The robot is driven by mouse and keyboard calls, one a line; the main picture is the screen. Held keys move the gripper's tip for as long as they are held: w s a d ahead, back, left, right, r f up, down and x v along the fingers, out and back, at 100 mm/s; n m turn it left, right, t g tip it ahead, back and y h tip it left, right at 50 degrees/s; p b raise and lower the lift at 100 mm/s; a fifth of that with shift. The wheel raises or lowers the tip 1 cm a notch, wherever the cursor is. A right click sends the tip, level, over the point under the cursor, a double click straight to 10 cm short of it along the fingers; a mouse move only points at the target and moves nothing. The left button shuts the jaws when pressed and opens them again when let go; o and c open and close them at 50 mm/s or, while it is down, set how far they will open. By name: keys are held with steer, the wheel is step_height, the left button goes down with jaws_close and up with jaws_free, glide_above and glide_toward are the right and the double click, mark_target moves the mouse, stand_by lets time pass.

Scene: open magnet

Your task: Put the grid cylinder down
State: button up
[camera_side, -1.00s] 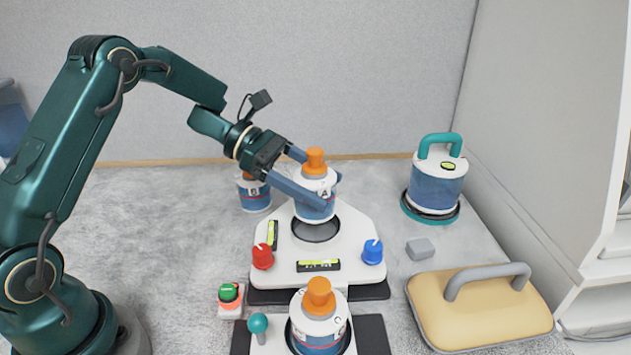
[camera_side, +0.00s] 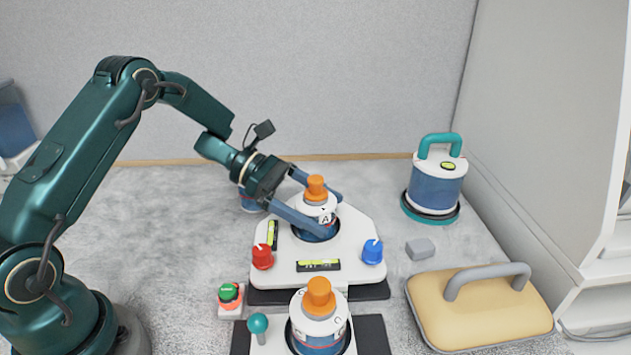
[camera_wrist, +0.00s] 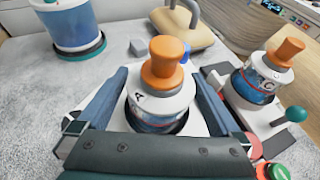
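The grid cylinder (camera_side: 316,208) is the orange-knobbed, white-topped blue cylinder marked A. It stands upright at the round opening of the white platform (camera_side: 345,247), low in the ring; a finger partly hides its base, so I cannot tell if it bears fully. My gripper (camera_side: 331,214) has one finger on each side of the cylinder and is shut on it. In the wrist view, the cylinder (camera_wrist: 160,110) is between the two fingers of my gripper (camera_wrist: 160,85), its knob towards the camera.
A similar cylinder C (camera_side: 318,325) stands in front. Cylinder B (camera_side: 250,200) is partly hidden behind my gripper. Red (camera_side: 262,257) and blue (camera_side: 372,252) knobs flank the platform front. A teal-handled canister (camera_side: 436,185), grey block (camera_side: 420,249) and yellow pad (camera_side: 480,308) lie to the right.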

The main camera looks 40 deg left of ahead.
steer(key=shift+a+r, duration=0.15)
steer(key=shift+r, duration=0.25)
steer(key=v, duration=1.1)
steer(key=w+r+n+t+y, duration=0.6)
steer(key=w+r+n+t, duration=0.3)
steer(key=r+n, duration=0.3)
steer(key=s+a+r+n+t+y, duration=0.3)
steer(key=n+y, duration=0.5)
steer(key=n, duration=0.9)
steer(key=s+d+f+n+g, duration=0.3)
steer(key=s+f+n, duration=0.1)
steer(key=s+n, duration=0.3)
steer(key=s+d+f+n+g+h, duration=0.1)
steer(key=s+d+f+n+g, duration=0.2)
steer(key=s+n, duration=0.3)
steer(key=s+d+f+n+g, duration=0.3)
steer(key=s+n, duration=0.4)
steer(key=s, duration=0.3)
steer(key=shift+s+d+f+n+g+h, duration=0.35)
steer(key=shift+f+g, duration=0.5)
steer(key=shift+g, duration=0.35)
